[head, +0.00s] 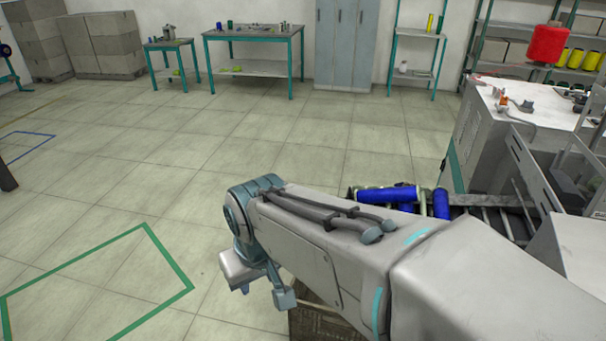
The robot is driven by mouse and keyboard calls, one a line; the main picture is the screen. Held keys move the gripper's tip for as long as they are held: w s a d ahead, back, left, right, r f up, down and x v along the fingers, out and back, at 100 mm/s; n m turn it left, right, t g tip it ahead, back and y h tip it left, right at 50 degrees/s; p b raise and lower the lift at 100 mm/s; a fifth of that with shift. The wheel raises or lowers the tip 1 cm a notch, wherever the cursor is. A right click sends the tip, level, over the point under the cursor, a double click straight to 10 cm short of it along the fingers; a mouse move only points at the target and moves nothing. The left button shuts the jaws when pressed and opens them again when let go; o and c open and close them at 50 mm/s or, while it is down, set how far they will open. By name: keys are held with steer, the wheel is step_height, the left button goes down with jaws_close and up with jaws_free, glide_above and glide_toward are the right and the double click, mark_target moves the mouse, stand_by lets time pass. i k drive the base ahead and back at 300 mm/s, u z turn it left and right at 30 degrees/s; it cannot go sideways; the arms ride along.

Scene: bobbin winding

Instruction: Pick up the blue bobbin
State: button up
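Blue bobbins lie by the machine at right in the head view, partly hidden behind my arm. One blue bobbin (386,194) lies on its side, and another blue bobbin (441,204) is at its right. I cannot tell which one the task means. My gripper (268,290) hangs below the wrist at the left end of my arm, over the floor and well left of the bobbins. No bobbin shows at it. Its fingers are small and partly hidden, so their opening is unclear.
The grey machine (530,120) with a red spool (547,44) stands at right. A brown box (312,325) is partly hidden under my arm. A workbench (255,33), lockers (342,45) and shelves line the back wall. The tiled floor at left and middle is clear.

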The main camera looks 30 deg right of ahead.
mark_target(410, 193)
steer(key=u, duration=0.6)
steer(key=i, duration=4)
steer(key=z, duration=5.05)
steer(key=i, duration=1.65)
